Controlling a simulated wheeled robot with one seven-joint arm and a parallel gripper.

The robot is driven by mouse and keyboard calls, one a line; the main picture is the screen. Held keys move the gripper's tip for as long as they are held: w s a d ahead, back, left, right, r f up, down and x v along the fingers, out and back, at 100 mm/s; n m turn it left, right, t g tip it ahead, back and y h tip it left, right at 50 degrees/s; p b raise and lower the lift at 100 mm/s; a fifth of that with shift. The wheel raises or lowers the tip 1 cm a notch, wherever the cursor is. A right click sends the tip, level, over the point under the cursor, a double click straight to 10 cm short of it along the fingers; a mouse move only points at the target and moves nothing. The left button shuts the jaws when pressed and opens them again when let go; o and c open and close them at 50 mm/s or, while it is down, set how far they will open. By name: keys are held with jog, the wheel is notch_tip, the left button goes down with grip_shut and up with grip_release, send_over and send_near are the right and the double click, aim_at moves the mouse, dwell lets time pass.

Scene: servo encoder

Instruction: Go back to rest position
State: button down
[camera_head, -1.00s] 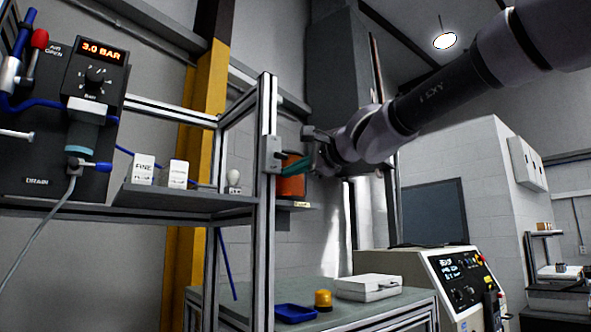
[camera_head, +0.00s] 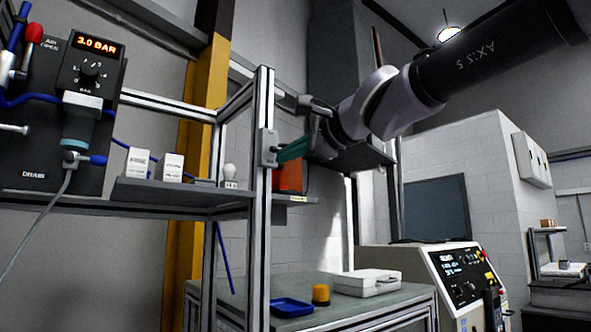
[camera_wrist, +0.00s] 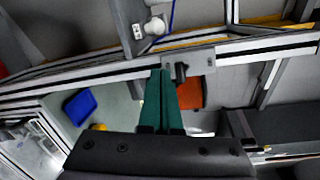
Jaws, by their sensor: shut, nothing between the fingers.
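My gripper (camera_head: 281,154) is at the middle of the head view, beside the upright metal post (camera_head: 262,200) of the shelf frame. Its green fingers are together, with nothing between them. In the wrist view the gripper (camera_wrist: 163,75) points at a grey plate (camera_wrist: 188,68) with a dark knob on the frame. The fingertips are close to that plate; I cannot tell whether they touch it. My arm comes in from the upper right of the head view.
An orange box (camera_head: 289,178) stands behind the fingers. White boxes (camera_head: 138,162) and a bulb (camera_head: 229,171) stand on the shelf at left. Below, a bench holds a blue tray (camera_head: 291,307), an amber beacon (camera_head: 320,294) and a white case (camera_head: 367,283). A control cabinet (camera_head: 462,285) stands at right.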

jog(key=s+d+f+n+g+h, duration=0.1)
jog(key=d+f+n+h, duration=0.3)
jog(key=d+f, duration=0.9)
jog(key=s+d+f+n+g+h, duration=0.1)
jog(key=d+f+n+g+h, duration=0.2)
jog(key=d+f, duration=1.1)
jog(key=d+n+h, duration=0.1)
jog(key=d+h, duration=0.2)
jog(key=d, duration=0.1)
jog(key=shift+d+f, duration=0.3)
